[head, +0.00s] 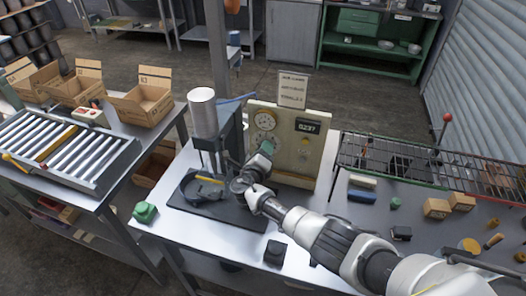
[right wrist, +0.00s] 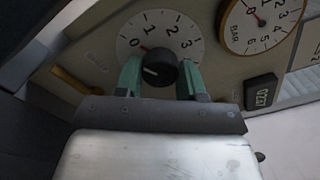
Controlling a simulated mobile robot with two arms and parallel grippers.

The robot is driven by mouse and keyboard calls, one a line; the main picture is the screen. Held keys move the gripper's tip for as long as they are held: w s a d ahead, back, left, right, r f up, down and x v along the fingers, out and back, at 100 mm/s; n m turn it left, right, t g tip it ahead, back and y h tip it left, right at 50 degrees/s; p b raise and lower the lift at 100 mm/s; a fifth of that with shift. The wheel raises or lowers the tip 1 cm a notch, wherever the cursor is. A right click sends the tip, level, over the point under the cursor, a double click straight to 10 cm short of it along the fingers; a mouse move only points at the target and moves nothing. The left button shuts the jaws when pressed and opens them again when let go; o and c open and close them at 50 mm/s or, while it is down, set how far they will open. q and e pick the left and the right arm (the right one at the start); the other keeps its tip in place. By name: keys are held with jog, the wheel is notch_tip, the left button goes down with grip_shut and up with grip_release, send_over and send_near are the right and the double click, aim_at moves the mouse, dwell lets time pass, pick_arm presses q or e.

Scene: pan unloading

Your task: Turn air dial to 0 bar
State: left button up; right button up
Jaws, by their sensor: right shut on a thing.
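The air dial is a black knob (right wrist: 160,67) on a white scale plate with the digits 0 to 3, in the right wrist view. A white mark on the knob points left, slightly below the printed 0; I cannot tell its exact reading. My right gripper (right wrist: 161,82) has its two green fingers shut on the knob, one on each side. In the head view the right gripper (head: 266,147) reaches the front of the cream panel (head: 310,160) and hides the knob. A round gauge (right wrist: 262,17) marked BAR, with a red needle, sits beside the dial. My left gripper is not in view.
A press (head: 205,130) with a white cylinder stands left of the panel. A green block (head: 145,212) and a black block (head: 275,252) lie on the table. A wire rack (head: 400,160) stands to the right, a roller conveyor (head: 70,150) to the left.

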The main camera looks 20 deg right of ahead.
jog(key=o, duration=0.9)
jog(key=shift+s+f, duration=0.1)
jog(key=shift+s, duration=0.05)
jog(key=b+v, duration=0.1)
jog(key=v, duration=0.9)
jog(key=shift+s+a+b, duration=0.25)
jog(key=shift+a+b, duration=0.05)
jog(key=shift+b, duration=0.05)
